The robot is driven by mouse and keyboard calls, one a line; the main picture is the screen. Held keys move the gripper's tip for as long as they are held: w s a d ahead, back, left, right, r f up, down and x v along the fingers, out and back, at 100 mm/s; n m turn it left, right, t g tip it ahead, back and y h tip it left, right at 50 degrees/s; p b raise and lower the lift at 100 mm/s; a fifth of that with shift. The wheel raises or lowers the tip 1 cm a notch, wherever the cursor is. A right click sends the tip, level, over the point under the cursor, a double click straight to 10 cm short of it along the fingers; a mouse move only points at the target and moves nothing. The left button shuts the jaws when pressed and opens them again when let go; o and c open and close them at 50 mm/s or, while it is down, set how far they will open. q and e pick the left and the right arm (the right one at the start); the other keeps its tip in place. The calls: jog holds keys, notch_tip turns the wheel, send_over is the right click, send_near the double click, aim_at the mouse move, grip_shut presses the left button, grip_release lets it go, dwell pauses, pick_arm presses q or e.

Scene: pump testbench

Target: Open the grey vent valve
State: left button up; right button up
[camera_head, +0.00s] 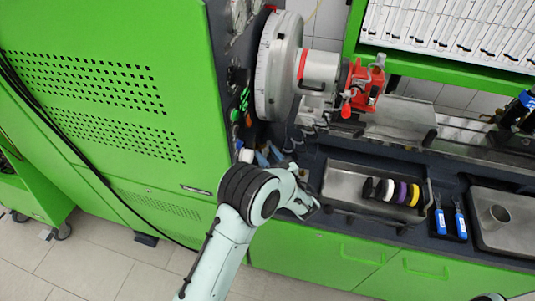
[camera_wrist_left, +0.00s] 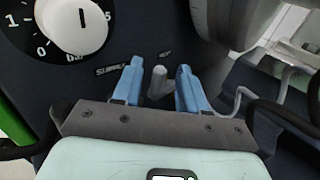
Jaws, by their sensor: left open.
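The grey vent valve, a small upright grey lever (camera_wrist_left: 158,84), stands on the dark panel in the left wrist view. My left gripper (camera_wrist_left: 160,68) has two blue fingers, open, one on each side of the lever. A gap shows between the lever and each finger, so it is not gripped. In the head view my left gripper (camera_head: 269,156) is at the dark panel beside the green cabinet, partly hidden by my arm. I cannot make out the valve there. My right gripper is not in view.
A white dial knob (camera_wrist_left: 78,22) with a number scale sits left of the fingers. Grey hoses (camera_wrist_left: 245,98) run close on the right. A large white round housing (camera_head: 277,68) and red pump part (camera_head: 362,86) stand nearby. A metal tray (camera_head: 346,184) holds several coloured rings.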

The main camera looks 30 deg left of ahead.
pick_arm(q)
jog(key=shift+c, duration=0.2)
grip_shut()
jog(key=d+n+g+y+p, duration=0.1)
jog(key=g, duration=0.1)
jog(key=w+d+n+g+y+p, duration=0.1)
jog(key=n+g, duration=0.1)
jog(key=shift+w, duration=0.2)
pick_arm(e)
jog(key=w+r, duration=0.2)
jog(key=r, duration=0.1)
pick_arm(q)
jog(key=shift+a, duration=0.1)
jog(key=shift+o, duration=0.2)
grip_release()
jog(key=shift+s, duration=0.1)
